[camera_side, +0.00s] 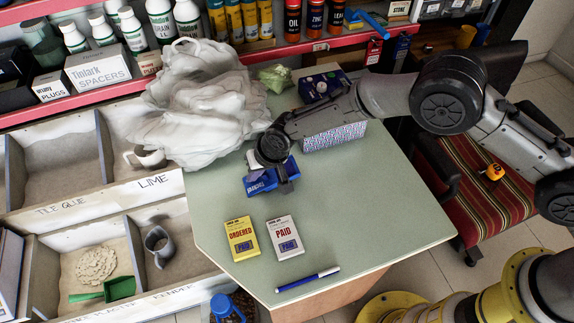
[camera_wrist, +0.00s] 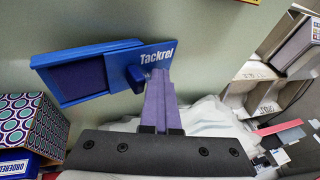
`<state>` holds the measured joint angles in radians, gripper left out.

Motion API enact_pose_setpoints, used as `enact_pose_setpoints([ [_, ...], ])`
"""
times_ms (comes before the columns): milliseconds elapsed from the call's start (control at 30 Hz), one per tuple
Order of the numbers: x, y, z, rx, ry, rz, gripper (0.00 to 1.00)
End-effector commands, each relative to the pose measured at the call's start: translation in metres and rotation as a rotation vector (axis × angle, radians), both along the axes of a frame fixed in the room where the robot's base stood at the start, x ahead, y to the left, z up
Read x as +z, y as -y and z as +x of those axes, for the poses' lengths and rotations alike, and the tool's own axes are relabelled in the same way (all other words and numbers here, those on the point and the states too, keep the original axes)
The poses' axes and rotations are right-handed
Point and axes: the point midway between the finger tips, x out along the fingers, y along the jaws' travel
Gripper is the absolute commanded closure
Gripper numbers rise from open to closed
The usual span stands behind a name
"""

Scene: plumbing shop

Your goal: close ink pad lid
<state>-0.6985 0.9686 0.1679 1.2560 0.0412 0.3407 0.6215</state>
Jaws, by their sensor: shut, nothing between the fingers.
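The blue ink pad (camera_side: 258,184) lies on the green table below the white bag, partly hidden by my gripper in the side view. In the wrist view its case (camera_wrist: 62,94) shows a dark pad surface (camera_wrist: 83,82), uncovered. The blue lid (camera_wrist: 158,54), lettered "Tackrel", extends off the right end of the case, with a blue knob (camera_wrist: 135,77) on it. My gripper (camera_wrist: 157,73) is shut and empty. Its fingertips are just right of the knob and overlap the lid's lower edge in view; whether they touch is unclear.
A white bag (camera_side: 200,100) bulges close behind the pad. A patterned box (camera_side: 335,136) stands to its right, partly under my arm. A yellow "ORDERED" box (camera_side: 241,238), a white "PAID" box (camera_side: 285,237) and a blue marker (camera_side: 307,280) lie in front. The table's right side is clear.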

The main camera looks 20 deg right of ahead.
Motion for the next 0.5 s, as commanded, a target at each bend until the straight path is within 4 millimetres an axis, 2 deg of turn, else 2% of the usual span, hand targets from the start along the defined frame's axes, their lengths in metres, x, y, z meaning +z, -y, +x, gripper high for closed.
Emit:
enact_pose_setpoints([
  [33, -0.008, 0.007, -0.004, -0.002, -0.015, -0.013, 1.0],
  [500, -0.011, 0.024, -0.005, -0.004, -0.023, -0.019, 1.0],
])
